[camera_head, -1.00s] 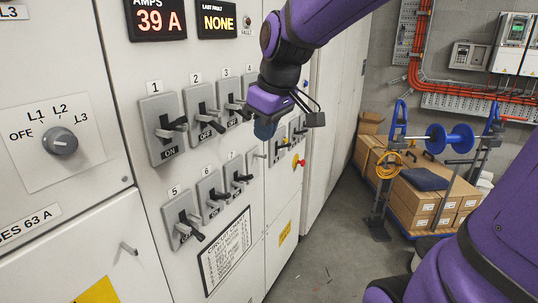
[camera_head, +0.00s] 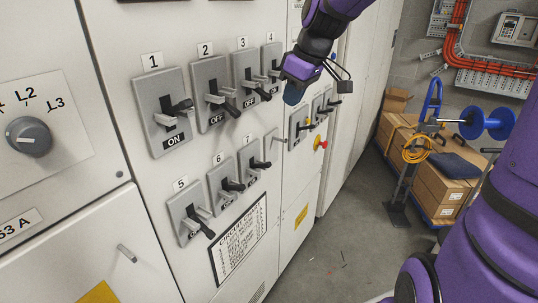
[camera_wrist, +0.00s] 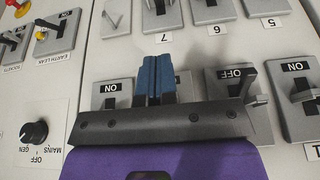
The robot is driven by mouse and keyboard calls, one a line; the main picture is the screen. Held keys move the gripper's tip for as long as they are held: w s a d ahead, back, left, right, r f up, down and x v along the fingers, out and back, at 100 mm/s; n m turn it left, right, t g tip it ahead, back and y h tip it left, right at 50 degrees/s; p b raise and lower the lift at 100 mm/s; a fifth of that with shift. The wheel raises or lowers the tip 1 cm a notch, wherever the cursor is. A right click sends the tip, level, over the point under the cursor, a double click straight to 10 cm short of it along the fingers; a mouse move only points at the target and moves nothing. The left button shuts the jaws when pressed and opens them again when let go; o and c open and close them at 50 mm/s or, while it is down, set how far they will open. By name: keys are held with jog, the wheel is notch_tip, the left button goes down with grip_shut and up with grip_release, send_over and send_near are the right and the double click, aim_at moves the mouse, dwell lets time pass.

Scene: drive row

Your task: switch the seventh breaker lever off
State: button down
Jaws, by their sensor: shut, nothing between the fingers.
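The seventh breaker (camera_head: 249,183) is in the lower row of the grey cabinet, under the label 7. Its black lever (camera_head: 260,167) sticks out from the plate; its state word is too small to read. In the wrist view, the seventh breaker (camera_wrist: 175,21) appears upside down at the top, beyond the fingertips. My gripper (camera_head: 294,97) hangs in front of the panel, beside the fourth breaker in the picture and above and right of the seventh. Its blue fingers (camera_wrist: 154,58) are together and empty, apart from the seventh lever. They hide the third breaker in the wrist view.
Breakers one (camera_head: 158,115) and two (camera_head: 212,92) are in the upper row; five (camera_head: 187,215) and six (camera_head: 225,190) adjoin seven. A red knob (camera_head: 320,143) is on the cabinet at right.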

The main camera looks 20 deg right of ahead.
aim_at(266, 163)
jog(key=x, duration=1.9)
jog(key=shift+w+f, duration=0.1)
jog(key=shift+f, duration=0.1)
jog(key=shift+d+f+t, duration=0.1)
jog(key=shift+t, duration=0.2)
